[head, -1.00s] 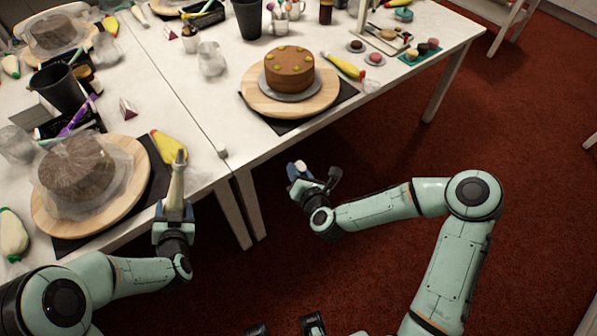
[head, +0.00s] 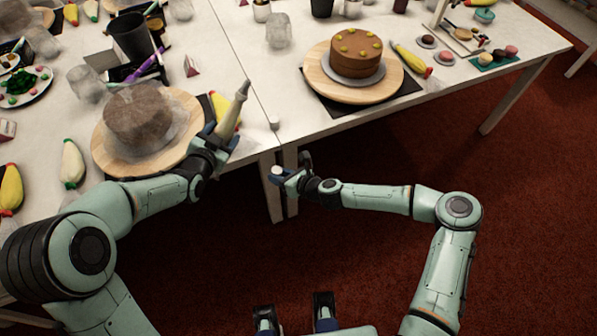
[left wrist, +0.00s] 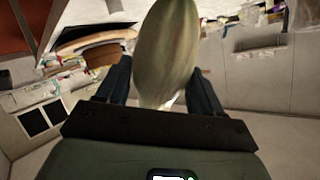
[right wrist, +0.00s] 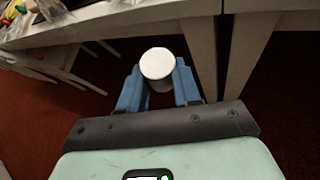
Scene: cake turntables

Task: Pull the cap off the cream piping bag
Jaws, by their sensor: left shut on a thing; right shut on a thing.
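My left gripper (head: 218,138) is shut on the cream piping bag (head: 230,117). The bag is held above the table's front edge, tilted, with its grey tip pointing up and to the right. The bag's pale body fills the top middle of the left wrist view (left wrist: 167,50). My right gripper (head: 283,175) is in front of the table edge, shut on a small white cylinder (right wrist: 157,64) that looks like the cap; it also shows in the head view (head: 277,171). The cylinder is apart from the bag.
A turntable (head: 105,150) with a wrapped cake is beside my left gripper. A yellow piping bag (head: 217,103) is partly hidden behind the held bag. A small pale cylinder (head: 273,123) stands near the table corner. Another turntable (head: 320,88) bears a brown cake.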

